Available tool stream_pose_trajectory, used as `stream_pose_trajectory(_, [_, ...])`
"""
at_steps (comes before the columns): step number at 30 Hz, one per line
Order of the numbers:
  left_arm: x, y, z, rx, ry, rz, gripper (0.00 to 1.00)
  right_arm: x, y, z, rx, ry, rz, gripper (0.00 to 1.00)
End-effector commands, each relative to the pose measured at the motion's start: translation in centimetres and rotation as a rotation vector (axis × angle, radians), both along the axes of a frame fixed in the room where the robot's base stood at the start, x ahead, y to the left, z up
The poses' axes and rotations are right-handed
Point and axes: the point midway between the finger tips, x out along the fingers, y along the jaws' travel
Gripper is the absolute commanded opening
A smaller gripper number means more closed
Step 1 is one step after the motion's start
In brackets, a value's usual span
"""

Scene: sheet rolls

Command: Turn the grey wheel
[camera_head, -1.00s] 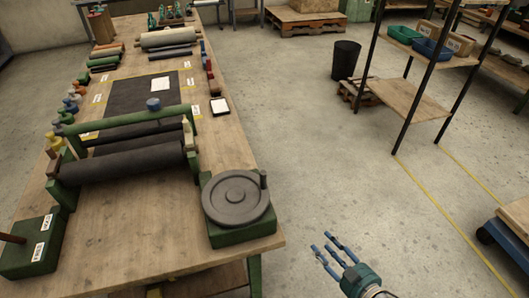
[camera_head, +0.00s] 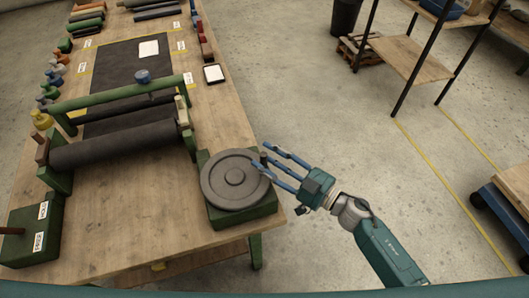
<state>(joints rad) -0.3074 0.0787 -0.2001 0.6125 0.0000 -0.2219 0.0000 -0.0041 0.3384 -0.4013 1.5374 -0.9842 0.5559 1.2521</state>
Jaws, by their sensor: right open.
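The grey wheel (camera_head: 233,181) lies flat on a green base (camera_head: 243,213) at the near right corner of the wooden table. Its upright handle shows at the wheel's right edge, partly overlapped by my fingers. My right gripper (camera_head: 276,163) comes in from the right with its blue fingers spread open. The fingertips are at or just above the wheel's right rim, close to the handle. I cannot tell whether they touch it. My left gripper is not in view.
A green-framed roller press (camera_head: 118,143) stands on the table left of the wheel. A green block (camera_head: 33,228) sits at the near left. A metal rack (camera_head: 410,60) stands at the back right. The floor right of the table (camera_head: 330,120) is clear around my arm.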

Motion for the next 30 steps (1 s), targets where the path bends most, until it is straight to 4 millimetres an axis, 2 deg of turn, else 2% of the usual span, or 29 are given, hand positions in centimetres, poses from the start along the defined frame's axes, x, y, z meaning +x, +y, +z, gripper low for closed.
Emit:
stream_pose_trajectory(3, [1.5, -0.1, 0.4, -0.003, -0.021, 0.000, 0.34, 0.7, 0.8, 0.0, 0.001, 0.001, 0.000, 0.41])
stream_pose_trajectory(6, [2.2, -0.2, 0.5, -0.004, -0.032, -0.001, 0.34, 0.9, 1.1, 0.0, 0.001, 0.001, 0.000, 0.41])
stream_pose_trajectory(13, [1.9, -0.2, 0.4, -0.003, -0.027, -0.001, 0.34, 0.9, 1.2, 0.0, 0.000, 0.000, 0.000, 0.41])
stream_pose_trajectory(14, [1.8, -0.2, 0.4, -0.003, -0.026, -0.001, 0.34, 0.9, 1.2, 0.0, 0.000, 0.000, 0.000, 0.40])
stream_pose_trajectory(20, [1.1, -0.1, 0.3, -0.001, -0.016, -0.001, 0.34, 0.9, 1.2, 0.0, 0.000, 0.000, 0.000, 0.00])
stream_pose_trajectory(30, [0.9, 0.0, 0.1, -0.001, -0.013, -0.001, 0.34, 1.1, 0.9, -0.1, -0.001, 0.000, 0.013, 0.00])
